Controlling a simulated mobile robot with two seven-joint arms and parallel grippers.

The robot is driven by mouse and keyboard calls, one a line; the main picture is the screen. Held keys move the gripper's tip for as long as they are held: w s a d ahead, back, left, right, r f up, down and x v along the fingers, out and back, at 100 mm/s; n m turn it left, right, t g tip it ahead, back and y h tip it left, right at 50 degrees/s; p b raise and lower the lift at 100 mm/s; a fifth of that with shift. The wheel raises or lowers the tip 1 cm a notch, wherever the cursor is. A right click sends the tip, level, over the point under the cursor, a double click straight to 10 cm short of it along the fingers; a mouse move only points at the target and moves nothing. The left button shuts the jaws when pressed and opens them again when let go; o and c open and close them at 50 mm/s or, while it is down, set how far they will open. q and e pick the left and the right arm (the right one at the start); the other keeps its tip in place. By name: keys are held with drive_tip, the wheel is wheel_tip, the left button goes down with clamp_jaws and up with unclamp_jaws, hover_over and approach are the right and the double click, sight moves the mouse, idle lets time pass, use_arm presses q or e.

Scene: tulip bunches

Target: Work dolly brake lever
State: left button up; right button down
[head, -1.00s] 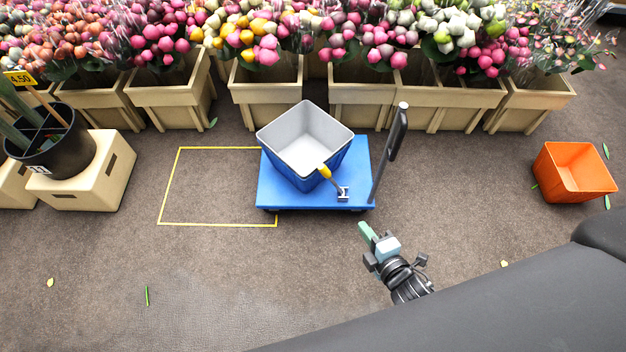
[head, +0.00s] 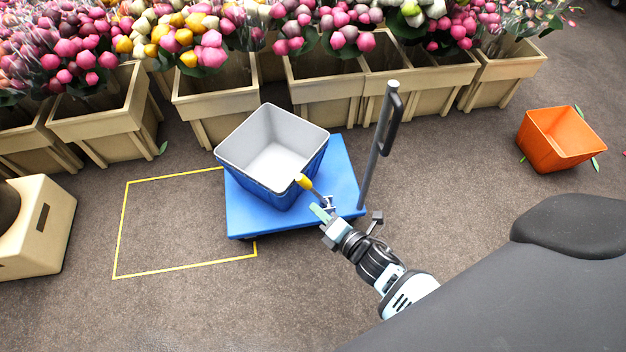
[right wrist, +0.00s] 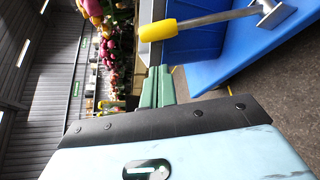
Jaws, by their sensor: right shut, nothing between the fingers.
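The blue dolly (head: 237,213) stands on the floor with an upright dark push handle (head: 378,140) at its right end. Its brake lever has a yellow grip (head: 304,181) and a metal rod that slants up from a bracket at the front right of the deck. In the right wrist view the yellow grip (right wrist: 158,30) is just beyond the fingers. My right gripper (head: 319,212) is shut and empty, with its green fingertips close to the lever; contact cannot be told. The fingers also show in the right wrist view (right wrist: 158,85). My left gripper is not in view.
A blue bin with a pale inside (head: 271,150) stands on the dolly. A yellow floor outline (head: 122,225) lies to its left. An orange crate (head: 556,145) is at right. Tan flower crates (head: 215,105) line the back. Bare floor lies in front.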

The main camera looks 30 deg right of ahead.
sight(291, 186)
drive_tip(key=b+x, duration=0.2)
drive_tip(key=x, duration=0.6)
drive_tip(key=shift+f+b, duration=0.15)
drive_tip(key=shift+b, duration=0.2)
drive_tip(key=shift+w+a, duration=0.1)
drive_tip(key=shift+w, duration=0.2)
